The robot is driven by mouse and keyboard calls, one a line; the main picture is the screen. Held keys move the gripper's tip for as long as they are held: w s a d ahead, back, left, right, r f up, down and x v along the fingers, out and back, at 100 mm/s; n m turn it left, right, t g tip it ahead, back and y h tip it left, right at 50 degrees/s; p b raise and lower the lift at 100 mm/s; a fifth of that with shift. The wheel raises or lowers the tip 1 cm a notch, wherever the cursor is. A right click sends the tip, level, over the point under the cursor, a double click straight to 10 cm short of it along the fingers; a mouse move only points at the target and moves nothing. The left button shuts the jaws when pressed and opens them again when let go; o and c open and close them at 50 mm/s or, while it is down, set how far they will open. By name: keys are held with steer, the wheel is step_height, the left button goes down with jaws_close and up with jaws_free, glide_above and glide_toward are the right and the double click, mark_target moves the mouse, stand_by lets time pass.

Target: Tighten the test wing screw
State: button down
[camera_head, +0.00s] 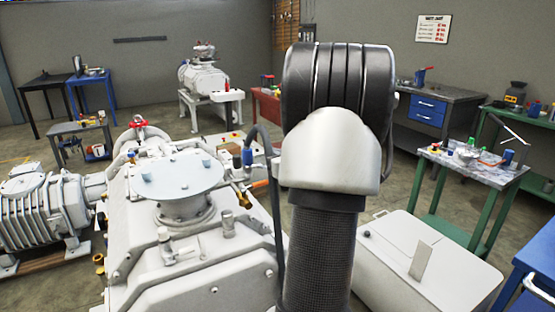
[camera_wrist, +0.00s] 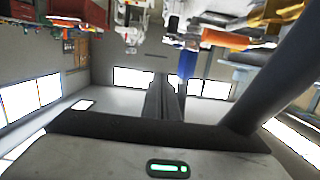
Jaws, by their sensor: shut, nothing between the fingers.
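The vacuum pump (camera_head: 225,252), a pale grey machine with a round flange on top, stands left of centre in the head view. I cannot pick out the test wing screw for certain in either view. Fittings on the pump's right side include a blue part (camera_head: 247,157) and an orange part (camera_head: 259,184). In the wrist view a blue cylinder (camera_wrist: 187,63) and an orange piece (camera_wrist: 224,39) hang near the top, the picture being upside down. My gripper (camera_wrist: 166,84) is shut and empty, its fingers close to the blue cylinder in the picture; contact cannot be told. My arm hides it in the head view.
A red handle (camera_head: 138,124) sits at the pump's far end. Another ribbed machine (camera_head: 45,208) stands at left. A white box (camera_head: 430,265) is at lower right, before a green-legged table (camera_head: 470,172) with tools. A dark hose or bar (camera_wrist: 285,72) crosses the wrist view's right side.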

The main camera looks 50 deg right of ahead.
mark_target(265, 166)
steer(key=x, duration=0.3)
steer(key=b+x, duration=0.1)
steer(key=x, duration=0.1)
steer(key=shift+w+f, duration=0.25)
steer(key=shift+f, duration=0.05)
steer(key=shift+s+f+b, duration=0.1)
steer(key=shift+f+b, duration=0.2)
steer(key=shift+f, duration=0.5)
steer(key=shift+d+f, duration=0.1)
steer(key=shift+f, duration=0.8)
steer(key=shift+r+p, duration=0.2)
steer(key=shift+p, duration=0.2)
steer(key=shift+p, duration=0.4)
